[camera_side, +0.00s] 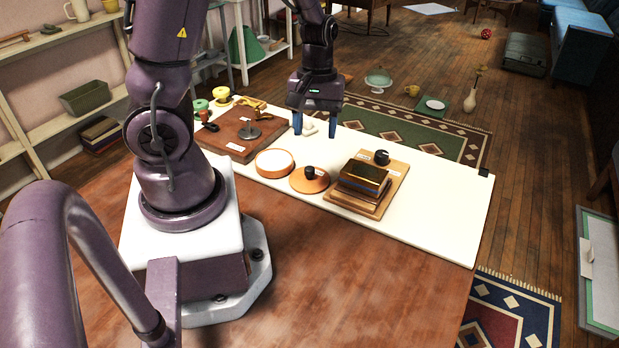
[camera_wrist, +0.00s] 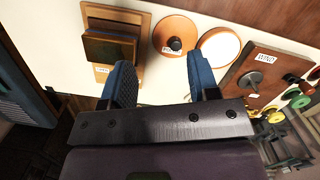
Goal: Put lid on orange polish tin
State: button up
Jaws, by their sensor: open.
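The orange polish tin (camera_side: 275,163) is a round, open, shallow tin with a pale inside, standing on the white work surface. Its lid (camera_side: 315,186) is an orange disc with a black knob, lying just right of the tin in the side view. In the wrist view the lid (camera_wrist: 168,29) is left of the tin (camera_wrist: 220,45), and a small label sits by the knob. My gripper (camera_side: 315,125) is open, with blue fingers apart and nothing held. It is behind the tin and lid in the side view. In the wrist view its fingers (camera_wrist: 161,78) point towards the lid.
A wooden board (camera_side: 376,202) with a dark box (camera_side: 364,181) and a black knob (camera_side: 382,157) stands right of the lid. A brown board (camera_side: 229,137) with a grey handle (camera_side: 249,131) lies left of the tin.

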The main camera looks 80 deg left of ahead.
aim_at(309, 168)
jog(key=a+f+n, duration=0.1)
jog(key=f+n, duration=0.1)
jog(key=f, duration=0.1)
jog(key=a+f+n, duration=0.2)
jog(key=f, duration=0.1)
jog(key=a+f+n+y, duration=0.1)
jog(key=a+f+n, duration=0.1)
jog(key=f, duration=0.2)
jog(key=shift+w+t, duration=0.3)
jog(key=f, duration=0.5)
jog(key=shift+s+a, duration=0.2)
jog(key=shift+c, duration=0.4)
jog(key=c, duration=0.9)
